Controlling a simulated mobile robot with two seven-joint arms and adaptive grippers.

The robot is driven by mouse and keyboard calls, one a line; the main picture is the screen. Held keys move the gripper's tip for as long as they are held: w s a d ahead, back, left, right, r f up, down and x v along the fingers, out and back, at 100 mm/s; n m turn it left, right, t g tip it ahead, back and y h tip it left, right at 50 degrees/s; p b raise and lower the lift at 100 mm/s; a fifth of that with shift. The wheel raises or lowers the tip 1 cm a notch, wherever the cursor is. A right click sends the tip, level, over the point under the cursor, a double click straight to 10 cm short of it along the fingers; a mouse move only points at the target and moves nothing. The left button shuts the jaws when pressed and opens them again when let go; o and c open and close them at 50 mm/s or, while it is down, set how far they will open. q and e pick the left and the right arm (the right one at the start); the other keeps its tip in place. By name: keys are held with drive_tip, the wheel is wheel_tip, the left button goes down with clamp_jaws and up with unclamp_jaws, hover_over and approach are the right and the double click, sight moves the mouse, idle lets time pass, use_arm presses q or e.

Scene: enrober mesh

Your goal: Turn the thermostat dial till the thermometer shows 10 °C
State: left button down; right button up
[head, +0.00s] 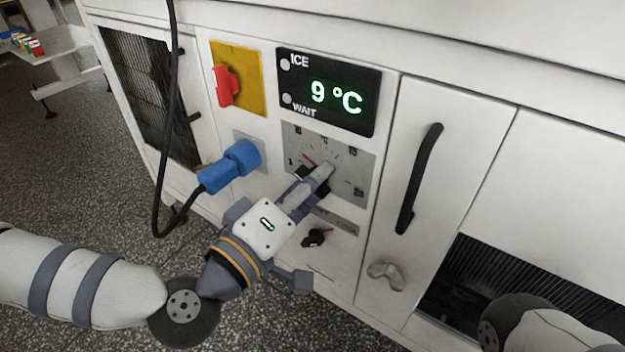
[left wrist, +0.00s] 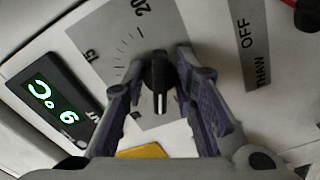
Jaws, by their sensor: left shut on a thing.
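The thermostat dial (left wrist: 157,80) is a black knob with a white line on a grey scale plate (head: 362,165); its numbers 15 and 20 show in the left wrist view. The thermometer display (head: 330,92) is black and reads 9 °C in green, with ICE and WAIT lamps at its left; it also shows in the left wrist view (left wrist: 58,102). My left gripper (head: 318,178) is at the dial, its fingers on either side of the knob, and is shut on it. The fingers partly cover the dial in the head view. My right gripper is out of view.
A yellow plate with a red switch (head: 226,86) is left of the display. A blue plug (head: 228,167) with a black cable sticks out left of the dial. A smaller black knob (head: 316,237) sits below. A black door handle (head: 419,178) is at right.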

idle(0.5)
use_arm(q)
drive_tip(key=c, duration=1.7)
unclamp_jaws()
drive_tip(key=v, duration=0.7)
drive_tip(key=shift+s+a, duration=0.15)
drive_tip(key=shift+s, duration=0.05)
